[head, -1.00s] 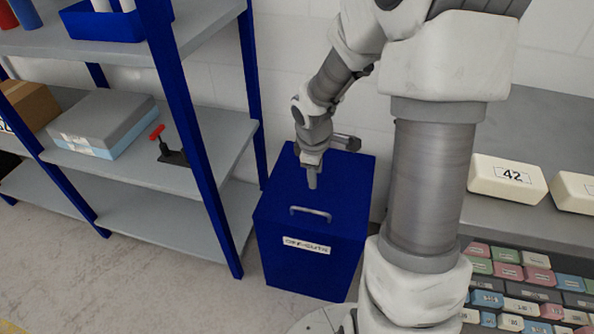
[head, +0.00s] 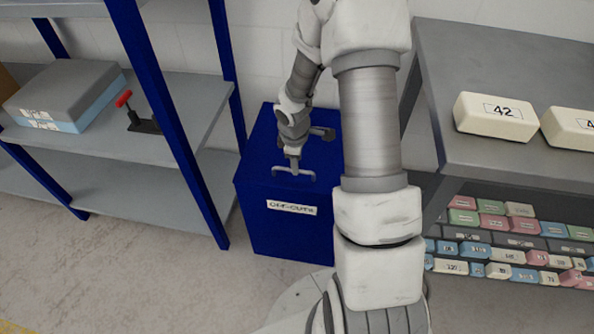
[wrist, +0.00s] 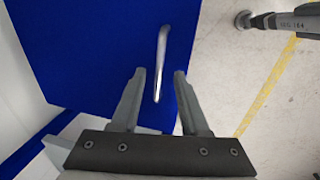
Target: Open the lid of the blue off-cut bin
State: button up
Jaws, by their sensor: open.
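The blue off-cut bin (head: 285,232) stands on the floor with its lid (head: 262,150) shut and a label on its front. A grey bar handle (head: 309,175) sits on the lid near the front edge. My gripper (head: 294,167) points down at the handle, jaws open. In the wrist view, the handle (wrist: 163,50) runs lengthwise between and beyond the two fingertips (wrist: 159,74), with a gap on each side and nothing gripped. I cannot tell whether the fingertips are level with the bar or just above it.
A blue-post shelf (head: 190,185) stands close on the left, holding a foam block (head: 70,90) and a red-handled clamp (head: 140,118). A grey bench (head: 480,60) with numbered blocks (head: 495,115) is on the right. A wall is behind the bin. Floor (head: 160,270) in front is clear.

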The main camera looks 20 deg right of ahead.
jog(key=shift+w+d+f+b, duration=0.1)
jog(key=shift+w+f+b, duration=0.1)
jog(key=shift+f, duration=0.55)
jog(key=shift+w+d+f+b, duration=0.1)
jog(key=shift+f+b, duration=0.05)
jog(key=shift+f, duration=0.6)
jog(key=shift+c, duration=0.2)
grip_shut()
